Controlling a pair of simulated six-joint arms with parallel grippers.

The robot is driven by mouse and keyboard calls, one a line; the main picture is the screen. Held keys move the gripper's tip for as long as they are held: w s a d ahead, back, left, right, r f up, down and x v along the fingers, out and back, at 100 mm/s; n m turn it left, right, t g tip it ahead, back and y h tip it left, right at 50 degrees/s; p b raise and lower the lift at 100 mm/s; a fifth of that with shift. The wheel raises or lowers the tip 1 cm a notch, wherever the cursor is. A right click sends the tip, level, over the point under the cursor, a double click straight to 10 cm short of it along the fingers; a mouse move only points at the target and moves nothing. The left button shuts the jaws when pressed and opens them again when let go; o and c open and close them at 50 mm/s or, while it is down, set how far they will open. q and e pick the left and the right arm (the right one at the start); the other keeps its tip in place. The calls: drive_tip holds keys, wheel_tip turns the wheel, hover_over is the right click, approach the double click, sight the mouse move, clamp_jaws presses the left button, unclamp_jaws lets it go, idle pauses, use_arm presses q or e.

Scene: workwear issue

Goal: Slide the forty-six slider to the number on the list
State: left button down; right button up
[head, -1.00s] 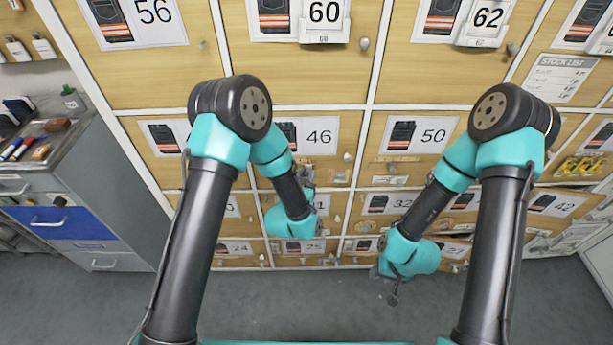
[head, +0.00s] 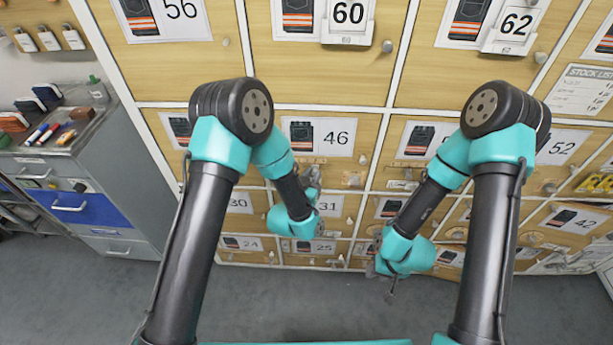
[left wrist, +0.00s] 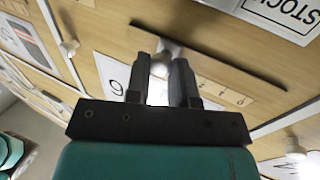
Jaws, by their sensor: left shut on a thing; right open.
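My left gripper (head: 313,178) is at the lower part of that panel. In the left wrist view my left gripper (left wrist: 163,72) is shut on a pale round slider knob (left wrist: 160,64), which stands on a long dark rail (left wrist: 225,62). The stock list (head: 583,88) hangs at the upper right, too small to read. My right gripper (head: 380,268) is open and empty, low in front of the lower drawers.
Wooden panels with knobs and number cards, such as 60 (head: 348,14) and 62 (head: 516,24), surround the forty-six one. A grey cabinet with a blue drawer (head: 75,208) stands at the left, with pens and small items on top. The floor (head: 270,300) in front is clear.

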use_arm(q)
drive_tip(key=c, duration=1)
unclamp_jaws()
drive_tip(key=shift+d, duration=0.1)
drive_tip(key=shift+s, duration=0.1)
